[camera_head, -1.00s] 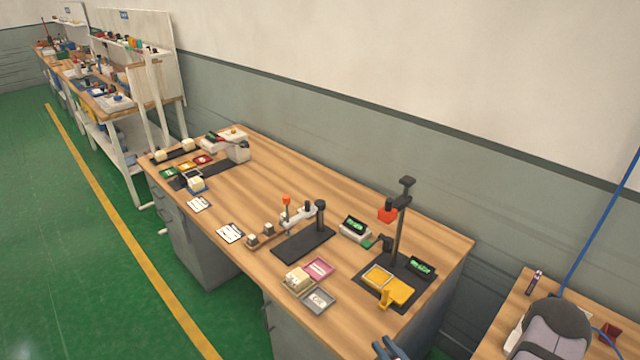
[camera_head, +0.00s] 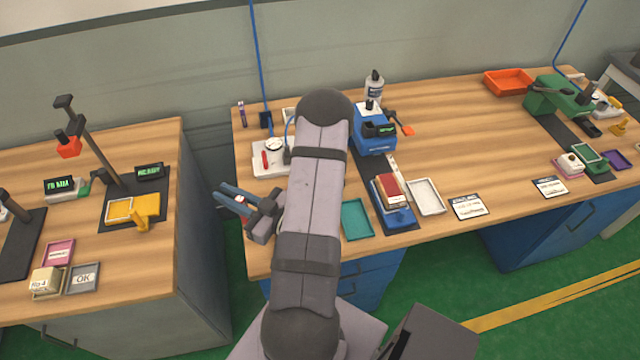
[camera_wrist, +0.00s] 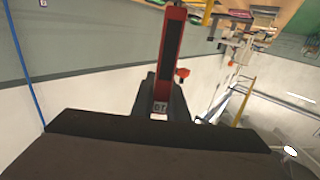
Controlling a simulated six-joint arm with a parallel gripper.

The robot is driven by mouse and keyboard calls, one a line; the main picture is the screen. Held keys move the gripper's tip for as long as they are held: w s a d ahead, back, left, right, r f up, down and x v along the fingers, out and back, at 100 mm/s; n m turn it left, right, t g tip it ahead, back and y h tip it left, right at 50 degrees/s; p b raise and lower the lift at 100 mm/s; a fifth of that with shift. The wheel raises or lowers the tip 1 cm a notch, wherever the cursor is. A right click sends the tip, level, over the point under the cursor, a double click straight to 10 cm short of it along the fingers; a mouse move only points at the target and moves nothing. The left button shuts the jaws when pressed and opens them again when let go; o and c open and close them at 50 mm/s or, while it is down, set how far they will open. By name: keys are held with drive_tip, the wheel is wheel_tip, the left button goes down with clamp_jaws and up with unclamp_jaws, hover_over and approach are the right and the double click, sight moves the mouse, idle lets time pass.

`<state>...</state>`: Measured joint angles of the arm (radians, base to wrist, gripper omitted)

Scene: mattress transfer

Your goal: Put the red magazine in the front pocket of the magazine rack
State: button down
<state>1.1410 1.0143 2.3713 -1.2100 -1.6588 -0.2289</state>
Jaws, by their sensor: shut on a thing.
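My gripper (camera_head: 236,201) is over the left end of the right-hand bench, its jaws toward the left. In the head view only a small red and white bit shows between the fingers. I cannot make out which thing is the magazine rack; my arm hides part of the bench.
A blue stand with a red-topped block (camera_head: 391,190), a teal tray (camera_head: 357,220), a white tray (camera_head: 426,196) and a blue machine (camera_head: 374,131) are right of my arm. A white board with a dial (camera_head: 270,158) is behind my gripper. A gap separates the left bench.

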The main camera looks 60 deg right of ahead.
drive_tip(key=s+d+r+m+g+h+b, duration=0.15)
drive_tip(key=d+h, duration=0.25)
drive_tip(key=d, duration=0.5)
drive_tip(key=s+d+r+m+h, duration=0.2)
drive_tip(key=s+d+m+h, duration=0.1)
drive_tip(key=d, duration=0.6)
drive_tip(key=s+d+r+m+g+h, duration=0.1)
drive_tip(key=s+d+r+m+h, duration=0.2)
drive_tip(key=d, duration=0.6)
drive_tip(key=s+d+f+m+g+h, duration=0.2)
drive_tip(key=s+d+f+g+h, duration=0.15)
drive_tip(key=d, duration=0.35)
wheel_tip(320, 180, down, 10)
drive_tip(key=p, duration=0.2)
drive_tip(key=shift+w+a+t, duration=0.2)
drive_tip(key=shift+w+t, duration=0.2)
drive_tip(key=shift+w, duration=0.05)
drive_tip(key=shift+s+a+f+b, duration=0.1)
drive_tip(key=shift+f+b, duration=0.45)
drive_tip(key=shift+f, duration=0.1)
drive_tip(key=c, duration=1.7)
unclamp_jaws()
drive_tip(key=shift+f, duration=0.1)
drive_tip(key=shift+c, duration=0.2)
